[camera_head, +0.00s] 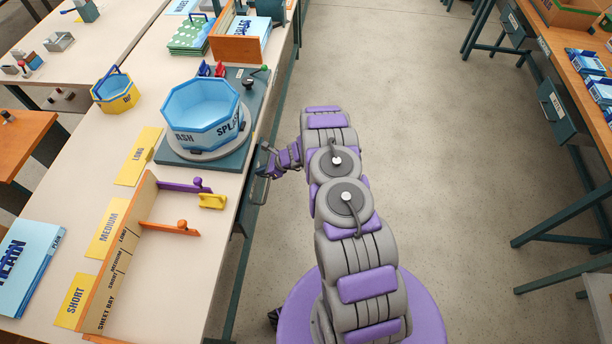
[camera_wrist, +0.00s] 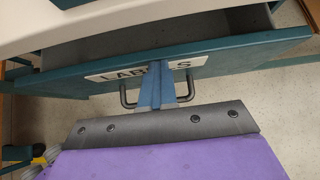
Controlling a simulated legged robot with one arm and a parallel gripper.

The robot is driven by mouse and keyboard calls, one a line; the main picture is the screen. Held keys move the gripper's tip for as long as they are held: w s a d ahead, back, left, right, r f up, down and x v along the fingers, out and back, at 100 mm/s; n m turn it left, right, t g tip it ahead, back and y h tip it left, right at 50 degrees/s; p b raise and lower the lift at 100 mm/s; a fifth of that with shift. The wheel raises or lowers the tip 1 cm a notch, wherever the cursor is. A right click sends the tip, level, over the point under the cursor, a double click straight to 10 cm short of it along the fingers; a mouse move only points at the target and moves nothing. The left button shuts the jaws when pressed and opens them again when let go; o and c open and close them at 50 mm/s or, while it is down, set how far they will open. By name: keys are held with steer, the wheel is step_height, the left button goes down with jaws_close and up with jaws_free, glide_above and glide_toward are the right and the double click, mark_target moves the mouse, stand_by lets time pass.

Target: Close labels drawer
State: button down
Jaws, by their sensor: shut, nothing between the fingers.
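The labels drawer (camera_wrist: 235,53) shows in the wrist view as a teal front with a white "LABELS" plate. It stands pulled out from under the pale table edge, with its dark inside visible behind the front. Its dark bar handle (camera_wrist: 127,97) is partly hidden by my fingers. My gripper (camera_wrist: 157,70) is shut and empty, its blue fingers in front of the middle of the plate and over the handle. Whether the fingertips touch the front I cannot tell. In the head view my gripper (camera_head: 264,168) is beside the right edge of the left workbench; the drawer is mostly hidden there.
The open floor (camera_head: 400,110) lies to the right. Another bench with drawers (camera_head: 562,108) stands at the far right.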

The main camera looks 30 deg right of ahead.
steer(key=shift+w+a, duration=0.4)
steer(key=shift+a, duration=0.45)
